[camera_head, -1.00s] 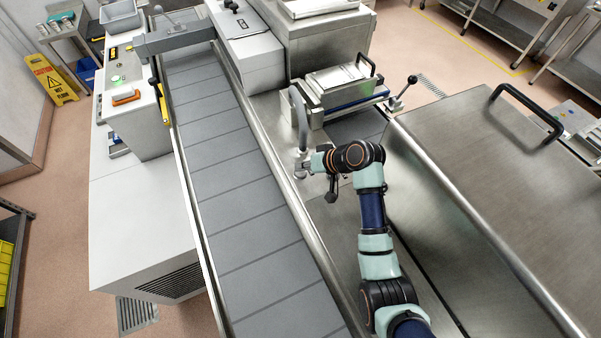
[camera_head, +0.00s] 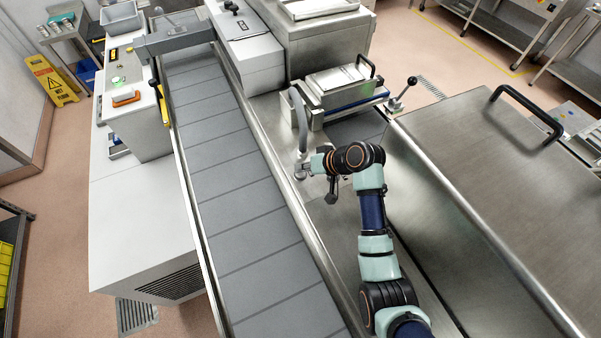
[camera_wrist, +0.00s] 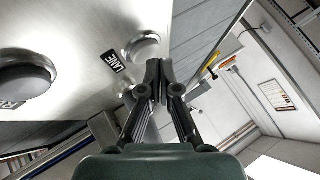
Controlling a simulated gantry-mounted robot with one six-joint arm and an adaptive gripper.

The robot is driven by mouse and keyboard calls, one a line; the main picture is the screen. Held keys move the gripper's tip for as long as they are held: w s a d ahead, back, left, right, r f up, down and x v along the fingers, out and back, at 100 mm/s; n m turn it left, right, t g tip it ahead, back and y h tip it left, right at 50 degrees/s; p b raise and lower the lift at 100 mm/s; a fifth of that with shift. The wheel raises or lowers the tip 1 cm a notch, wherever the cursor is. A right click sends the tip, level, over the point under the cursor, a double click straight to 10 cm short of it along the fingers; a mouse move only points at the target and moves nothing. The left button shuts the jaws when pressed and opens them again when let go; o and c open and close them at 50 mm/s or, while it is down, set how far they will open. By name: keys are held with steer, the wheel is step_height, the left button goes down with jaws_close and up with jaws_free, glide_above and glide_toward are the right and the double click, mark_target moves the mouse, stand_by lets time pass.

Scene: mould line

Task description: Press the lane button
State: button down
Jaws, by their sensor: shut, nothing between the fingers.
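The lane button (camera_wrist: 143,46) is a pale round cap in a metal ring, beside a black label (camera_wrist: 111,61) reading LANE, on a bright metal panel in the wrist view. My gripper (camera_wrist: 158,72) is shut and empty, its fingertips just below and right of the button in that view. I cannot tell whether they touch it. In the head view my gripper (camera_head: 305,168) is over the metal ledge at the belt's right side, where the button is too small to make out clearly.
A second, dark grey button (camera_wrist: 25,82) is at the left of the wrist view, its label cut off. In the head view a grey slatted belt (camera_head: 235,190) runs left of my arm. A curved grey hose (camera_head: 300,120) and a metal box with a black handle (camera_head: 338,82) stand behind the gripper.

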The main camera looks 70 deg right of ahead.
mark_target(302, 174)
steer(key=shift+f, duration=0.45)
steer(key=shift+r, duration=0.1)
steer(key=shift+r+p, duration=0.3)
steer(key=shift+p, duration=0.2)
steer(key=shift+r, duration=0.1)
step_height(302, 174, up, 6)
steer(key=p, duration=0.6)
steer(key=shift+r, duration=0.1)
